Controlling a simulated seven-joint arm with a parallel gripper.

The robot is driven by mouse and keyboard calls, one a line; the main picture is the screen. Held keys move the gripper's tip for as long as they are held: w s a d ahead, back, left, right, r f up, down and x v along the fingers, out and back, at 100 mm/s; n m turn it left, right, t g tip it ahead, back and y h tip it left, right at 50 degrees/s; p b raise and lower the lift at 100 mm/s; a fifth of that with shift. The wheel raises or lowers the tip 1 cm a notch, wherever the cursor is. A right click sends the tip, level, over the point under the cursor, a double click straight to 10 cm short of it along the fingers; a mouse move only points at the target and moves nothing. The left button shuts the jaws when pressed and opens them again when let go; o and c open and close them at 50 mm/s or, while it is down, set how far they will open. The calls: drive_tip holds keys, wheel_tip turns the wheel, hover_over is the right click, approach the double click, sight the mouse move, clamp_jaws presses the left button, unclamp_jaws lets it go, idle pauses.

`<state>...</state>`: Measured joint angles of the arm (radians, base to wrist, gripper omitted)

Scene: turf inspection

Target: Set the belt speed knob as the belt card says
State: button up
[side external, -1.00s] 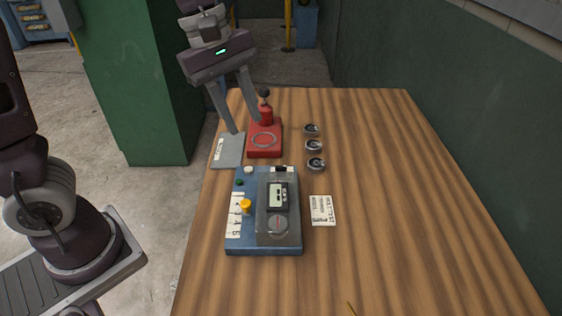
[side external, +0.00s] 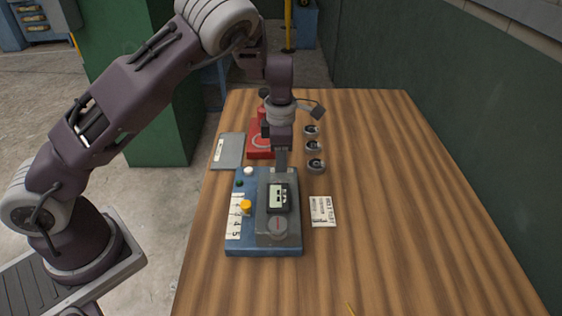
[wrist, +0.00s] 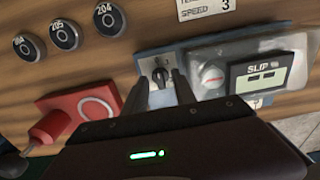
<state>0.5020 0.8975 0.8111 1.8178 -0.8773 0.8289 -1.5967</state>
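The blue belt machine (side external: 262,247) stands on the table; a grey block with a display is on its right part. A small black knob (wrist: 160,74) on a pale plate shows at the machine's edge in the wrist view. My gripper (wrist: 161,82) points at this knob, open, with one finger on each side and gaps visible; contact cannot be told. In the side view my gripper (side external: 281,168) hides the knob. A yellow knob (side external: 246,206) sits beside a numbered strip (side external: 234,222). The white card (side external: 322,211) lies right of the machine; in the wrist view the card (wrist: 206,7) reads "SPEED 3".
A red stamp-like device (side external: 259,152) stands behind the machine, near a grey plate (side external: 229,152). Several round numbered pieces, one being this disc (side external: 316,165), lie right of it.

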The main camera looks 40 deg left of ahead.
clamp_jaws()
drive_tip(key=shift+m, duration=0.3)
drive_tip(key=m, duration=0.5)
drive_tip(key=shift+m, duration=0.4)
drive_tip(key=m, duration=1.3)
drive_tip(key=shift+m, duration=0.3)
drive_tip(key=m, duration=0.6)
drive_tip(key=shift+m, duration=0.5)
